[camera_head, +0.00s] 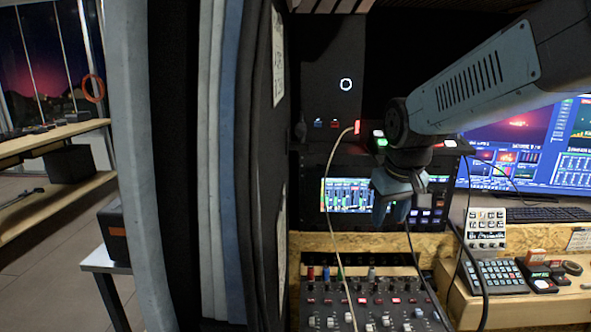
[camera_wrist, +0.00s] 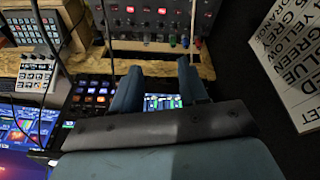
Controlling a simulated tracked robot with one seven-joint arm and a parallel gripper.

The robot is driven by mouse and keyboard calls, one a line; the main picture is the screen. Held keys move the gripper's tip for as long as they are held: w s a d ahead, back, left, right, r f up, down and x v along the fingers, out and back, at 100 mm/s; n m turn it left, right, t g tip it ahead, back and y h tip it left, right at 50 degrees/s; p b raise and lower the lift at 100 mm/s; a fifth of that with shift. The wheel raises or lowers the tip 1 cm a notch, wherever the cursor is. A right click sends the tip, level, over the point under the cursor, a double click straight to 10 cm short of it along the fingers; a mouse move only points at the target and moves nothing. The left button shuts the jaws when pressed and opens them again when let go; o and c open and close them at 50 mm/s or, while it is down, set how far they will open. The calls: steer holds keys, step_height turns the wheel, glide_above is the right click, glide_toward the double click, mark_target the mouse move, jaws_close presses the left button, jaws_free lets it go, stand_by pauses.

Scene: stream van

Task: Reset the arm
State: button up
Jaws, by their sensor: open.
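My gripper (camera_head: 392,212) hangs from my arm in front of the equipment rack, its blue-grey fingers pointing down in the head view. In the wrist view my gripper (camera_wrist: 158,82) shows two separated fingers with nothing between them. Behind the gap lies a lit screen (camera_wrist: 162,102), which also shows as a mixer-like display (camera_head: 346,196) in the head view. My arm crosses the upper right of the head view and hides part of the monitors.
An audio mixer (camera_head: 376,302) with knobs and a plugged cable (camera_head: 326,190) stands below. A keypad (camera_head: 497,276), a small white mixer (camera_head: 486,228) and monitors (camera_head: 510,130) are at the right. Padded panels (camera_head: 215,170) stand close at left. A lettered sign (camera_wrist: 292,62) is at right in the wrist view.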

steer(key=s+d+r+m+t, duration=0.1)
steer(key=s+d+r, duration=0.1)
steer(key=s, duration=0.4)
steer(key=s+d+r+m+t, duration=0.1)
steer(key=s+d+r, duration=0.1)
steer(key=s, duration=0.4)
steer(key=shift+s, duration=0.15)
